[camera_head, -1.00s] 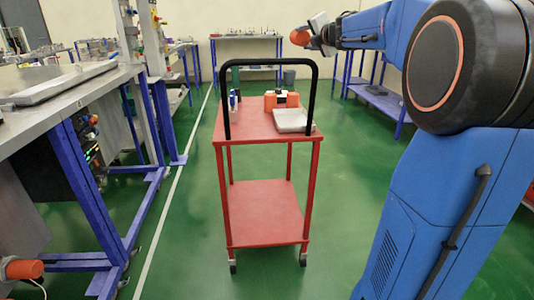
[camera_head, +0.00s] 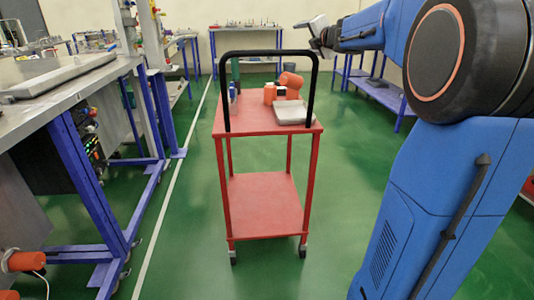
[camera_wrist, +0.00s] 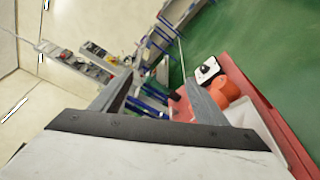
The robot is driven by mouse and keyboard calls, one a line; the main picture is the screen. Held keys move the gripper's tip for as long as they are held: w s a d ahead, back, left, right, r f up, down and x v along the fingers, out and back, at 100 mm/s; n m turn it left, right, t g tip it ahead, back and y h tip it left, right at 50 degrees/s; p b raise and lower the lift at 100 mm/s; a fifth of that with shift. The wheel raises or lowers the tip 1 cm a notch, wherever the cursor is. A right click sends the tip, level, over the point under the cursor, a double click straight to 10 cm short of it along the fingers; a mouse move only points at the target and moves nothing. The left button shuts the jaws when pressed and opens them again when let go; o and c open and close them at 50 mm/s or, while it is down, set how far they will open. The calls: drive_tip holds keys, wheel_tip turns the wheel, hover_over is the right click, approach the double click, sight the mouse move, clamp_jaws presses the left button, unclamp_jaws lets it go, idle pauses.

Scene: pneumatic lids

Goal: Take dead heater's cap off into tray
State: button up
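An orange cap (camera_head: 291,80) shows just above the grey tray (camera_head: 294,112) on the red cart, in front of or over other orange pieces. I cannot tell whether it is falling or resting on something. My gripper (camera_head: 318,42) is at the upper right, above and beyond the cart. In the wrist view its two fingers (camera_wrist: 160,95) are wide apart with nothing between them. An orange piece (camera_wrist: 226,88) shows there beyond the right finger. An orange-ended heater (camera_head: 22,262) sits low at the left bench. Which heater is dead does not show.
The red cart (camera_head: 240,122) has a black handle (camera_head: 311,90) standing at its near side. An orange cylinder (camera_head: 270,94) and a blue bottle (camera_head: 232,92) stand on it. A long steel bench (camera_head: 75,95) fills the left. Green floor is clear around the cart.

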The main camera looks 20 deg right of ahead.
drive_tip(key=s+r, duration=0.2)
drive_tip(key=s, duration=1.5)
drive_tip(key=shift+s+a, duration=0.15)
drive_tip(key=shift+a, duration=0.1)
drive_tip(key=shift+r, duration=0.15)
drive_tip(key=s+a+f+m+g, duration=0.4)
drive_tip(key=s+a+f+m, duration=0.3)
drive_tip(key=s+f, duration=0.3)
drive_tip(key=s+a+f+m+g, duration=0.4)
drive_tip(key=s+a+f+m, duration=0.3)
drive_tip(key=s+f, duration=0.4)
drive_tip(key=s+a+f+m+g, duration=0.3)
drive_tip(key=s+a+f+m, duration=0.4)
drive_tip(key=f, duration=0.9)
drive_tip(key=s+m, duration=0.2)
drive_tip(key=s, duration=0.1)
drive_tip(key=shift+s+a+m+g+y, duration=0.15)
drive_tip(key=shift+a+m+g+y, duration=0.15)
drive_tip(key=shift+g, duration=0.1)
